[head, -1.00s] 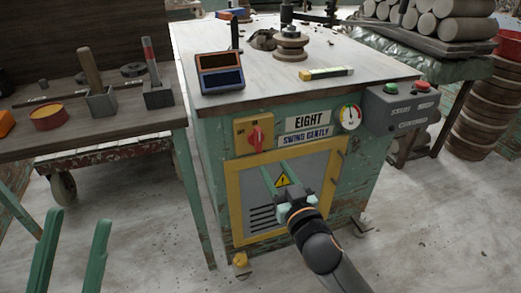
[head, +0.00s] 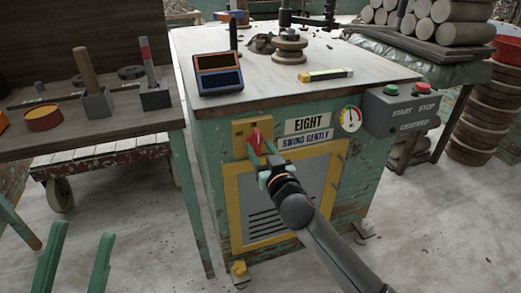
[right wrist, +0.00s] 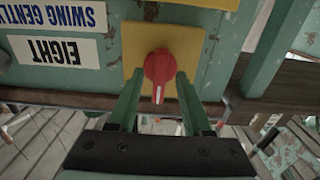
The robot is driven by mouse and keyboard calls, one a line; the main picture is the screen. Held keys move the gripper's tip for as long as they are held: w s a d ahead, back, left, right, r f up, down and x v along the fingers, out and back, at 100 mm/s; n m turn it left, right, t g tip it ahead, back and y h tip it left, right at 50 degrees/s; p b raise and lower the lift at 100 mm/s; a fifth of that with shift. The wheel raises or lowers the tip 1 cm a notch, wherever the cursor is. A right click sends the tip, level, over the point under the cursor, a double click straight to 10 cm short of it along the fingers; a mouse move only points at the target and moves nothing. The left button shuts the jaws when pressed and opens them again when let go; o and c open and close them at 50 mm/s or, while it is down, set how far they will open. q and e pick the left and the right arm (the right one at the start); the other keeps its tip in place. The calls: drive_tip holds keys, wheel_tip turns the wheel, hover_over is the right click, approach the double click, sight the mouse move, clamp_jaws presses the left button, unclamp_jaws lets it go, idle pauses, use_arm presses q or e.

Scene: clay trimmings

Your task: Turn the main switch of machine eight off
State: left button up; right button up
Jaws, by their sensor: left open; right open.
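The machine marked EIGHT (head: 308,124) stands in the middle of the head view. Its main switch is a red knob (head: 256,138) on a yellow plate (head: 239,134), at the upper left of the front. In the upside-down right wrist view, the red knob (right wrist: 158,66) has its white mark toward the picture's bottom, so it points up on the machine. My right gripper (head: 262,152) is open at the knob, with one finger on each side; contact cannot be told. My left gripper (head: 84,232) is open and empty at the lower left.
A grey start/stop box (head: 402,112) with green and red buttons and a gauge (head: 351,119) sit right of the switch. A yellow-framed vent panel (head: 232,190) is below. A wooden bench (head: 110,133) with tools stands at the left. Floor in front is clear.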

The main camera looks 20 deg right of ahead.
clamp_jaws()
idle(0.4)
